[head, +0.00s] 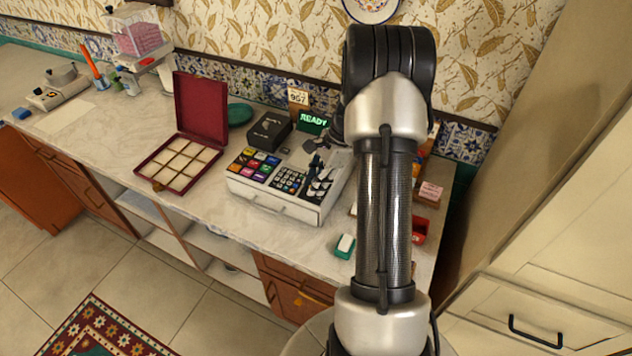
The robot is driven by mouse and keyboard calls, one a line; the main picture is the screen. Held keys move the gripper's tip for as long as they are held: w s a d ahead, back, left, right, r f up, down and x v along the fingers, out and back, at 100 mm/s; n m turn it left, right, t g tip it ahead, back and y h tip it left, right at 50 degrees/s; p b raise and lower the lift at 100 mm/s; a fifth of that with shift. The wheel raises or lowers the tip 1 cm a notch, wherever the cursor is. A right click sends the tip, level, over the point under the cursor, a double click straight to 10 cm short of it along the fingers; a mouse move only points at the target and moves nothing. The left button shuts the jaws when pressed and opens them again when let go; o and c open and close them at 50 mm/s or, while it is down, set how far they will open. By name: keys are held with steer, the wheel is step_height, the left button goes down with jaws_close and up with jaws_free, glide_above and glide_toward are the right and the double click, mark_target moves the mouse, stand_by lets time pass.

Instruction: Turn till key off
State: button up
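The till (245,190) is a white cash register on the marble counter, with coloured keys, a small dark number pad and a closed drawer front. Its green display (313,121) reads "READY". My gripper (317,172) is dark and small in this view, over or close to the right part of the till's top, partly hidden by my arm. I cannot tell whether it touches the till or whether its fingers are open or shut. I cannot make out the till key; the till's right side is partly behind my arm.
An open maroon box (201,110) with compartments lies left of the till. A black box (270,131) and a "907" sign (298,98) stand behind it. A green-and-white item (345,246) and a red container (419,230) are at right. The counter's front left is clear.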

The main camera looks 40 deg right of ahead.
jaws_close()
stand_by(0.4)
steer(key=n+p, duration=0.1)
steer(key=n, duration=0.1)
steer(key=n+g+p, duration=0.1)
steer(key=n, duration=0.1)
steer(key=shift+w+r+g+p, duration=0.1)
steer(key=shift+w+g+p, duration=0.05)
steer(key=shift+g+p, duration=0.2)
steer(key=shift+n+g+p, duration=0.65)
steer(key=shift+n+g, duration=0.2)
steer(key=shift+n, duration=1.55)
steer(key=shift+o, duration=0.9)
jaws_free()
steer(key=shift+w, duration=0.1)
